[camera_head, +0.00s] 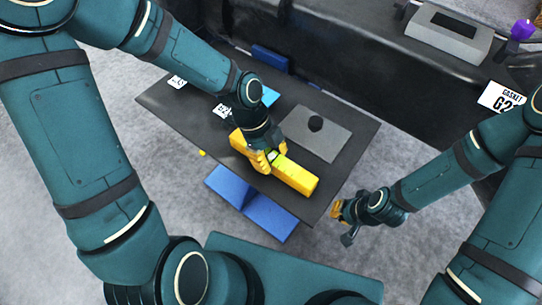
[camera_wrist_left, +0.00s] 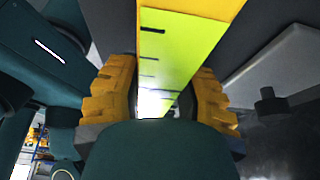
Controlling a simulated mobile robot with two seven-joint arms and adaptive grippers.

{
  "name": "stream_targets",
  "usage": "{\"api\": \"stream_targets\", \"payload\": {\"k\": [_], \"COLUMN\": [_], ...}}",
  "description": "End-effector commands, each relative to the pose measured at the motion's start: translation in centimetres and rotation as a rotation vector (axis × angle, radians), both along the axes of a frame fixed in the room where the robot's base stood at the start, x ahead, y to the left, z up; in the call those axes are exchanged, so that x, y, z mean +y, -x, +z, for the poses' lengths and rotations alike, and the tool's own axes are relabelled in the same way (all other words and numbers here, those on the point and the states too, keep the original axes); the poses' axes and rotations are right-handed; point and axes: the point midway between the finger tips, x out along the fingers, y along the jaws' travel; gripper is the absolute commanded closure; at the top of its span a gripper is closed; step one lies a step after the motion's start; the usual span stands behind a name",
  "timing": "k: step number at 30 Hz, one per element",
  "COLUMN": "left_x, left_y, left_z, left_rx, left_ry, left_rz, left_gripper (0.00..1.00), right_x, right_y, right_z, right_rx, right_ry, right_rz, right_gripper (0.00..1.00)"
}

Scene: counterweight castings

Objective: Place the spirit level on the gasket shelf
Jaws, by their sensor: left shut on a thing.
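The spirit level (camera_head: 296,176) is a yellow bar over the front edge of the dark table; I cannot tell whether it touches the top. My left gripper (camera_head: 266,160) is shut around it near its middle. In the left wrist view the level (camera_wrist_left: 185,50) shows a bright yellow-green strip with dark marks, between the orange finger pads of the left gripper (camera_wrist_left: 160,100). The gasket shelf (camera_head: 420,75) is the dark surface at the upper right, with a white sign reading GASKET G2 (camera_head: 502,97). My right gripper (camera_head: 343,222) is open and empty, right of the table.
A grey plate with a black knob (camera_head: 330,138) lies on the dark table (camera_head: 195,125), also bearing white labels and a blue item (camera_head: 270,96). A grey block (camera_head: 450,35) and a purple thing (camera_head: 522,30) stand at the upper right. Blue supports (camera_head: 250,205) show below the table.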

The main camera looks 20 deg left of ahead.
Motion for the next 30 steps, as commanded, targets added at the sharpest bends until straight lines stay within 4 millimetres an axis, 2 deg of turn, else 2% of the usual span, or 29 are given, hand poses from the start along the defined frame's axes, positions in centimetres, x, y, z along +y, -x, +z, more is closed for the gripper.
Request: {"api": "stream_targets", "payload": {"k": [5,6,7,8,20,23,30], "left_x": [0.0,0.0,0.0,0.0,0.1,0.6,2.4], "left_y": [0.0,0.0,0.0,0.0,-0.1,-0.3,-0.9], "left_z": [-0.3,-0.3,-0.2,-0.2,0.4,1.7,6.3], "left_rx": [0.000,0.000,0.000,0.000,-0.002,-0.003,-0.004], "left_ry": [0.000,0.000,0.000,0.000,0.000,-0.001,-0.001], "left_rz": [0.000,0.000,0.000,0.000,0.002,0.004,0.005], "left_gripper": [1.00,0.49,0.38,0.36,0.36,0.36,0.36], "right_x": [0.0,0.0,0.0,0.0,0.0,0.0,0.1], "right_y": [0.0,0.0,0.0,0.0,0.0,0.1,0.4], "right_z": [-0.2,-0.2,-0.2,-0.2,0.2,0.7,2.4], "right_rx": [-0.001,-0.001,-0.001,-0.001,0.000,0.002,0.009], "right_ry": [0.000,0.000,0.000,0.000,0.000,0.000,-0.002], "right_rz": [0.000,0.000,0.000,0.000,0.000,0.001,0.003], "right_gripper": [1.00,1.00,1.00,1.00,1.00,1.00,1.00]}}
